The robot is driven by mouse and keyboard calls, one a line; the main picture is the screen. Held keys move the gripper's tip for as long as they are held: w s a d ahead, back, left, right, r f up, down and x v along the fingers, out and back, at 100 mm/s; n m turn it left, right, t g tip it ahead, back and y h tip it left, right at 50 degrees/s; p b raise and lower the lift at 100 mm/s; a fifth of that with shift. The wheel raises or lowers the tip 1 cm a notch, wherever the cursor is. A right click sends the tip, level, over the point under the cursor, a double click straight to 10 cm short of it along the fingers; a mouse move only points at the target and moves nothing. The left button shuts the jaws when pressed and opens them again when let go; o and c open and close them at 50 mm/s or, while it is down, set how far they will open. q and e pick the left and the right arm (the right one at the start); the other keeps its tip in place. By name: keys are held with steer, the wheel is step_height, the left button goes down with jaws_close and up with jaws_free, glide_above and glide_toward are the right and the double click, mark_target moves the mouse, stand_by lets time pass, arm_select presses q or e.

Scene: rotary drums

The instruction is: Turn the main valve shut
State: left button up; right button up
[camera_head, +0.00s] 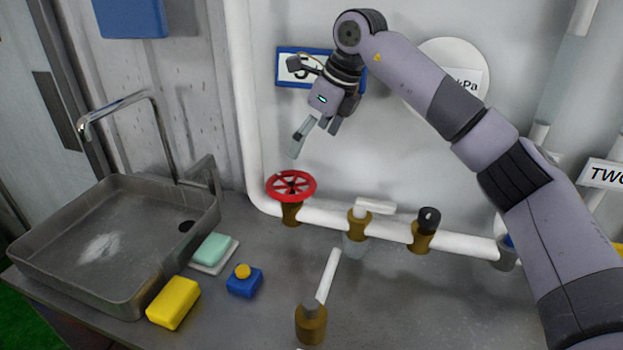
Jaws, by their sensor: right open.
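A red round handwheel valve (291,186) sits on a brass body on the white pipe, left of centre. My right gripper (313,140) is above it and slightly to its right, pointing down and left. It is open and empty, and apart from the wheel. Which of the valves is the main one is not labelled in this view. Other valves on the pipe are a brass one with a white lever (374,206) and a brass one with a black knob (427,218). A brass valve with a long white lever (328,276) stands in front. My left gripper is not in view.
A metal sink (100,240) with a tap (120,104) is at the left. A green soap on a white dish (213,250), a yellow sponge (174,303) and a blue block with a yellow knob (244,281) lie beside it. Signs and a gauge are on the wall behind my arm.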

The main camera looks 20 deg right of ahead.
glide_toward(293, 183)
steer(key=shift+w+a+f+p, duration=0.1)
steer(key=shift+a+f+p, duration=0.05)
steer(key=shift+f+p, duration=0.15)
steer(key=shift+w+a+f+p, duration=0.15)
steer(key=shift+f, duration=0.2)
steer(key=p+x, duration=0.1)
steer(key=x, duration=0.4)
steer(key=shift+w+a+f, duration=0.1)
steer(key=shift+w+f, duration=0.05)
steer(key=shift+f, duration=0.15)
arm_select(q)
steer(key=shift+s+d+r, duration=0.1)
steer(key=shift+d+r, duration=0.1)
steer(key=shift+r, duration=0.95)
arm_select(e)
steer(key=shift+w+a+f, duration=0.15)
steer(key=shift+f, duration=0.5)
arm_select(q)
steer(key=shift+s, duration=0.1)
arm_select(e)
steer(key=shift+c, duration=0.4)
steer(key=c, duration=0.7)
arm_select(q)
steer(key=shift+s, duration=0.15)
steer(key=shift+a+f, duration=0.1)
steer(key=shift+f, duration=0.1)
